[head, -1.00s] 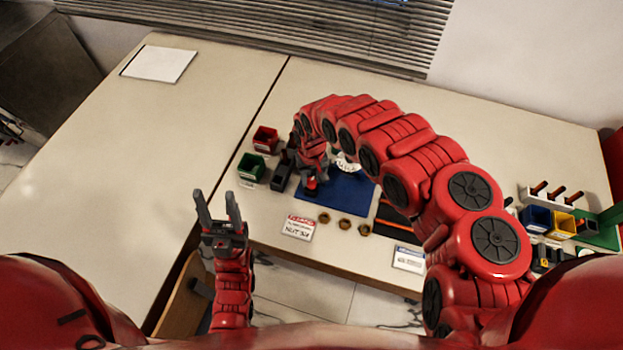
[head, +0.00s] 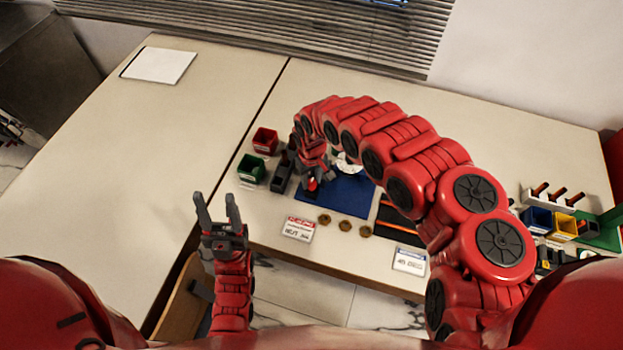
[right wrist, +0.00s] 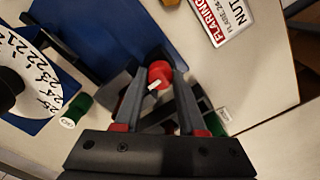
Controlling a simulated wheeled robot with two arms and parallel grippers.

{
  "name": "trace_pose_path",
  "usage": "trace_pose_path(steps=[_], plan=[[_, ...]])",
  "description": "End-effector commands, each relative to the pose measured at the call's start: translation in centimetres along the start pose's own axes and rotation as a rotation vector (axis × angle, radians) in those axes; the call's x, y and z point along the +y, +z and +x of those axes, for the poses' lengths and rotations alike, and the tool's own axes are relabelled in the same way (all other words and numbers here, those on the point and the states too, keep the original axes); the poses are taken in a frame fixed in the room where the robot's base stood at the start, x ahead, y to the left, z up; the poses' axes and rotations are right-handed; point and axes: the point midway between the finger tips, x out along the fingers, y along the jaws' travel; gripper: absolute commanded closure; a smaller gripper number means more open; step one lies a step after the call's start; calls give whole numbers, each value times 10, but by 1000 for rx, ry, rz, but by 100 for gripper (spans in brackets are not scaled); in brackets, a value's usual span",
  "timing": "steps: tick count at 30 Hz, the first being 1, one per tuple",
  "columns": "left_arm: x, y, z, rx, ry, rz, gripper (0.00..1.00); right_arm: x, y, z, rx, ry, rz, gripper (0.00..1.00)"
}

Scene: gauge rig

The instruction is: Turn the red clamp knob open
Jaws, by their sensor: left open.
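The red clamp knob (right wrist: 160,74) shows in the right wrist view, with a small white mark on its near side. It also shows in the head view (head: 311,184), small and partly hidden by my right gripper. My right gripper (right wrist: 160,82) has its fingertips on either side of the knob. I cannot tell whether the fingers press on it or leave a gap. A white numbered dial (right wrist: 14,86) stands beside it, cut off by the frame edge. My left gripper (head: 217,208) is open and empty, in front of the table edge, away from the knob.
A blue mat (head: 350,196) lies under the rig. Red (head: 265,140) and green bins (head: 251,169) stand left of it. Several brass nuts (head: 345,225) and a sign (head: 298,229) lie in front. Blue and yellow bins (head: 563,227) stand at right. The left table is mostly clear.

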Motion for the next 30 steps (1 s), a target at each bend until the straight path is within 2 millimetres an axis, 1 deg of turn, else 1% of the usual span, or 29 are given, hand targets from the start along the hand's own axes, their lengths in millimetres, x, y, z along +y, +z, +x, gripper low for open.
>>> trace_pose_path(steps=[2,11,14,17,20,27,29,30], plan=[[0,0,0,0,0,0,50,0,0,0,0,0,0,48],[0,0,0,0,0,0,50,0,0,-1,0,0,1,48],[0,0,-1,0,0,0,50,1,-1,-6,2,0,1,48],[0,0,-2,0,0,0,50,1,-1,-16,0,1,-1,48],[0,1,-4,0,0,0,50,3,0,-32,2,6,2,48],[0,1,-6,0,0,0,50,3,-1,-80,2,7,1,48],[0,1,-7,0,0,0,50,3,0,-91,0,6,2,48],[0,-1,6,0,0,0,50,4,-1,-109,3,4,3,48]])
